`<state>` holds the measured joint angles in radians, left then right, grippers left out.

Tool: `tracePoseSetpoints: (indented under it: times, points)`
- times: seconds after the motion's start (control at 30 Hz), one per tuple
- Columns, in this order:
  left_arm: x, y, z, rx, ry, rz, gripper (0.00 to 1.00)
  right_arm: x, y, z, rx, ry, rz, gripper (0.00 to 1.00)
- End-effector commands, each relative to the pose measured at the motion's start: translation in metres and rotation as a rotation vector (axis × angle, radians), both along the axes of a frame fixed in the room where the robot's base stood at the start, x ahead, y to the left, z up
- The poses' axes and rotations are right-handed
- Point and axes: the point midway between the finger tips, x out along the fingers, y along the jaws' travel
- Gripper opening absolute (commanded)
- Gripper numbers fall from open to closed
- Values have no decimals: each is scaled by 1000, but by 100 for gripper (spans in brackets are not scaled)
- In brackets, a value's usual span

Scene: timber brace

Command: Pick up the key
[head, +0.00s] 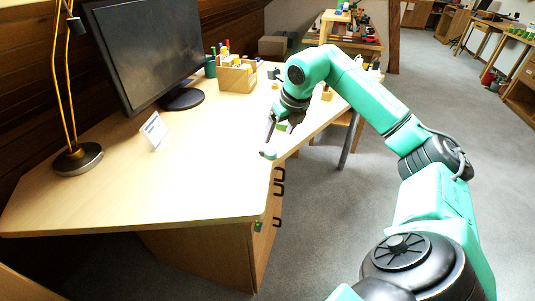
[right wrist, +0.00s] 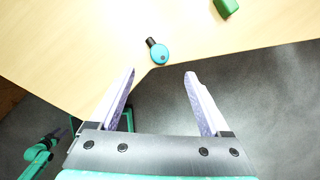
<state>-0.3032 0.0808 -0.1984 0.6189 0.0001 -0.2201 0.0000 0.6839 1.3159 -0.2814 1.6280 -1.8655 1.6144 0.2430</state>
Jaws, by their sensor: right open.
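The key (right wrist: 159,52) has a round teal head and a short black end. It lies flat on the desk near the edge in the right wrist view, and its teal part also shows at the desk edge in the head view (head: 268,154). My right gripper (right wrist: 160,78) is open and empty, its two fingers spread apart. The key lies just beyond the fingertips, roughly centred between them and not touching them. In the head view the right gripper (head: 277,134) points down over the desk's right edge.
A green object (right wrist: 227,7) lies on the desk (head: 130,195) beyond the key. A monitor (head: 150,50), lamp (head: 78,158), white card (head: 154,131) and wooden organizer (head: 237,76) stand farther left and back. Drawer handles (head: 279,181) project below the desk edge. The desk's front area is clear.

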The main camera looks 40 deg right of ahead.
Motion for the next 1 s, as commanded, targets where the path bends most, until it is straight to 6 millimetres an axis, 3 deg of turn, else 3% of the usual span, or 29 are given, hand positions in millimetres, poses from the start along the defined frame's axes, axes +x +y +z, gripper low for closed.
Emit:
tracePoseSetpoints:
  times: [0.1, 0.33, 0.5, 0.73, 0.77, 0.93, 0.97, 1.0]
  points:
    - [-2, 0, -2, 1, 3, 0, 60, 11, 0, -28, 4, 2, 2, 81]
    - [0, 0, -2, -1, 1, -2, 60, 21, -2, -54, 4, 1, 4, 81]
    - [1, -1, -2, -1, -1, -2, 60, 32, -3, -85, 6, 0, 4, 81]
    - [4, -1, -1, -1, -7, -3, 60, 34, -4, -90, 2, -2, 4, 81]
    - [4, -1, -1, -1, -7, -3, 60, 34, -4, -90, 2, -2, 4, 73]
    - [4, -1, -1, -1, -7, -3, 60, 34, -4, -90, 2, -2, 4, 8]
    - [4, -1, -1, -2, -7, -3, 60, 34, -4, -90, 2, -2, 4, 0]
    - [4, -1, -1, -2, -7, -3, 60, 34, -4, -90, 2, -2, 4, 0]
